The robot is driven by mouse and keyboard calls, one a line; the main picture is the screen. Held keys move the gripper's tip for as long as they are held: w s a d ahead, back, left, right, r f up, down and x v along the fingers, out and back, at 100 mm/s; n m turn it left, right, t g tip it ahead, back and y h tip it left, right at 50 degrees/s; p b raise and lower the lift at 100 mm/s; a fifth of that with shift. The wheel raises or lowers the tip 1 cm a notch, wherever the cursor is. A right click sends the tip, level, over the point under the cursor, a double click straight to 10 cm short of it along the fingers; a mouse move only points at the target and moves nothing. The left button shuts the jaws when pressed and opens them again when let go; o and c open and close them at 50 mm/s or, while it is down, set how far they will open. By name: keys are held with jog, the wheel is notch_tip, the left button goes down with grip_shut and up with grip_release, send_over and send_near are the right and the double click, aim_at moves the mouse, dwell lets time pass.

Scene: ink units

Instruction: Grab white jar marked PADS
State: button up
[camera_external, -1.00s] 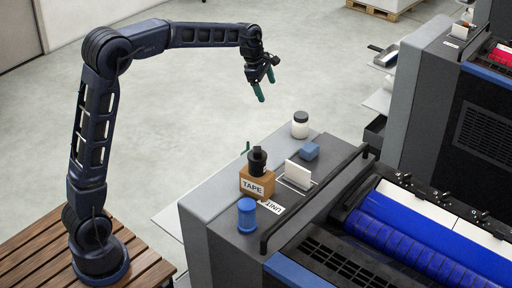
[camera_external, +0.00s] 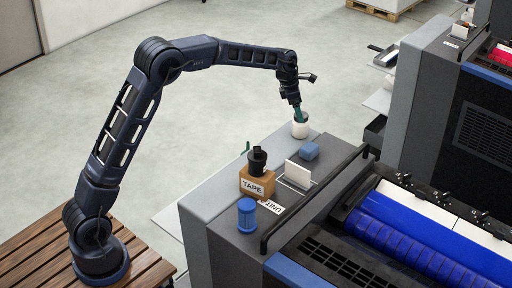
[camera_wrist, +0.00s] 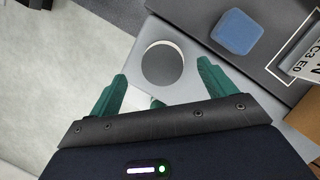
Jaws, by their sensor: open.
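The white jar (camera_external: 300,130) stands upright near the far end of the grey unit's top; no PADS marking can be read on it. In the wrist view its round grey lid with a pale rim (camera_wrist: 163,62) shows at the upper middle. My gripper (camera_external: 298,115) is right above the jar, pointing down, and its green fingers partly cover the jar in the external view. In the wrist view my gripper (camera_wrist: 162,76) is open, with one finger to each side of the lid and gaps between. Whether the fingertips are below the lid's height cannot be told.
A blue block (camera_external: 309,151) lies close to the jar, also in the wrist view (camera_wrist: 237,32). A white card (camera_external: 298,174), a TAPE box (camera_external: 257,184) with a black item on it, and a blue cylinder (camera_external: 247,216) stand nearer. A dark rail (camera_external: 315,200) edges the top.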

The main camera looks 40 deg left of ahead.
aim_at(301, 125)
jog(key=shift+x, duration=3)
jog(key=shift+s+d, duration=0.1)
jog(key=shift+d, duration=0.1)
jog(key=c, duration=1.1)
jog(key=shift+c, duration=0.2)
